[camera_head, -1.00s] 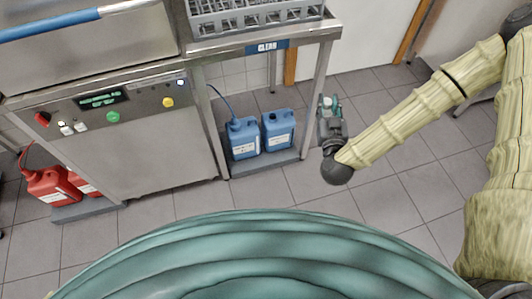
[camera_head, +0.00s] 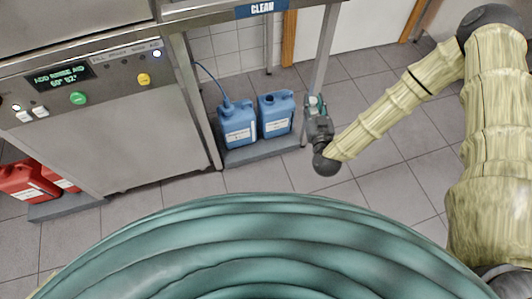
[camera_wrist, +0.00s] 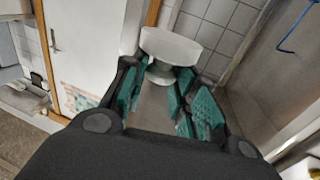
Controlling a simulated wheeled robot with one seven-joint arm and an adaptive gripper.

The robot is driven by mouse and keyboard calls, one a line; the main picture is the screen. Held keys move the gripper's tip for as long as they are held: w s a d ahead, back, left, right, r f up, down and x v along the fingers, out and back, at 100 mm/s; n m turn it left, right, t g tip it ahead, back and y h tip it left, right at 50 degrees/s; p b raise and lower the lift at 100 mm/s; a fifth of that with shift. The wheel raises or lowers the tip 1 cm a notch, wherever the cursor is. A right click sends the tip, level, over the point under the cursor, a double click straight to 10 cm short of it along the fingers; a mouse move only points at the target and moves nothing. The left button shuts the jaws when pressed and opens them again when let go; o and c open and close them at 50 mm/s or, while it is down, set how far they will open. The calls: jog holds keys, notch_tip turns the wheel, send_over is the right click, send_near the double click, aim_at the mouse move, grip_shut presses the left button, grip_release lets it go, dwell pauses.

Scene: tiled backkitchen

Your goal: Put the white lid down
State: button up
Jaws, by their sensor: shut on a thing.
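The white lid (camera_wrist: 170,46) is round, with a wide disc and a narrower neck below it. It shows in the wrist view at the tips of my gripper (camera_wrist: 160,84), whose teal-padded fingers are shut on its neck. The disc is beyond the fingertips, clear of any surface in that view. In the head view my gripper (camera_head: 316,104) is right of the blue canisters, in front of a steel table leg. I cannot make out the lid there.
Two blue canisters (camera_head: 237,124) (camera_head: 275,114) stand on a low grey platform (camera_head: 262,149) under the steel table. A thin blue hose enters the left one. The dishwashing machine (camera_head: 130,130) and red canisters (camera_head: 28,182) are at left.

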jog(key=w+a+f+n+g+y+b, duration=0.1)
jog(key=a+f+y+b, duration=0.15)
jog(key=f+b, duration=1.5)
jog(key=a+f+n+y+b, duration=0.2)
jog(key=f+b, duration=0.6)
jog(key=f, duration=1.8)
jog(key=w+a+b, duration=0.2)
jog(key=w+a, duration=0.1)
jog(key=w, duration=0.1)
jog(key=w+a+f+b, duration=0.1)
jog(key=w+a+b, duration=0.1)
jog(key=w+a, duration=0.2)
jog(key=w+a+f+b, duration=0.1)
jog(key=w+a+b, duration=0.1)
jog(key=w+a, duration=0.2)
jog(key=shift+a+b, duration=0.15)
jog(key=shift+b, duration=0.25)
jog(key=shift+f+b, duration=1.35)
jog(key=shift+f, duration=0.35)
jog(key=shift+f, duration=0.1)
jog(key=o, duration=0.8)
